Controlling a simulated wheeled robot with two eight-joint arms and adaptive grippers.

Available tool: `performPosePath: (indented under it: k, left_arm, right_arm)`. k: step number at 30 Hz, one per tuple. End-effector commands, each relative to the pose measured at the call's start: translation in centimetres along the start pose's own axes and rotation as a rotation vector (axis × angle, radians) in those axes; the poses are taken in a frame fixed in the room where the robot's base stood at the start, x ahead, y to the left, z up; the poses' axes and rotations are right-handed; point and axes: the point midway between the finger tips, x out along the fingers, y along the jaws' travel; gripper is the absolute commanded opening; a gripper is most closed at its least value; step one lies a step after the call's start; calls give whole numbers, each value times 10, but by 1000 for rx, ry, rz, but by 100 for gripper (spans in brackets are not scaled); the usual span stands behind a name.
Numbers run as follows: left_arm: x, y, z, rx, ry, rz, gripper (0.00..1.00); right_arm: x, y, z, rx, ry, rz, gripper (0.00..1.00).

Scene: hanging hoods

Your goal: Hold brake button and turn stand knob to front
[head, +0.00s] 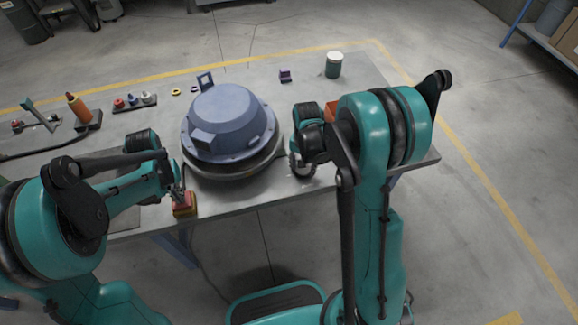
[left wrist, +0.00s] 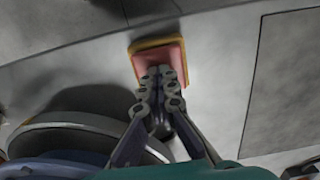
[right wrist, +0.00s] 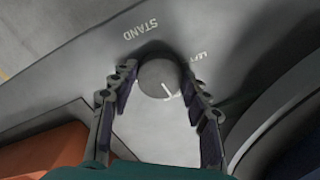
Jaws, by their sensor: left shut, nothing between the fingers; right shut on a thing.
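The brake button (head: 184,209) is a red block with a yellow base at the table's front edge. In the left wrist view, my shut, empty left gripper (left wrist: 163,78) has its fingertips over the red top (left wrist: 174,58), apparently touching it. The stand knob (right wrist: 158,76) is a grey disc with a white pointer line aimed down and slightly right. My right gripper (right wrist: 160,80) is shut on the knob, one finger on each side. In the head view, my right gripper (head: 300,168) is beside the stand and hides the knob.
A blue-grey hood (head: 228,122) sits on a round stand (head: 232,170) between my arms. "STAND" and "LEFT" labels show near the knob.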

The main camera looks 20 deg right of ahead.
Motion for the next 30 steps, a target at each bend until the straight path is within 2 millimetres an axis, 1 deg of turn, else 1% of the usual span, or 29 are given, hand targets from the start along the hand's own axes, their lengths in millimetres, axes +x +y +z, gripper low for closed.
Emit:
performPosePath:
  k: [6,12,26,27,29,30]
  left_arm:
    - [1,0,0,0,-1,-1,0]
    - [1,0,0,-1,-1,-1,0]
    - [1,-1,0,-1,-1,-1,0]
    - [1,-1,0,-1,-1,-1,0]
    - [1,0,0,-1,-1,-1,0]
    - [1,0,0,-1,-1,-1,0]
  right_arm:
    - [1,1,0,103,1,1,18]
    - [0,1,0,151,1,1,18]
    - [0,1,-1,163,2,2,18]
    - [0,1,-1,163,2,2,52]
    - [0,1,-1,163,1,2,68]
    - [0,1,-1,163,1,1,68]
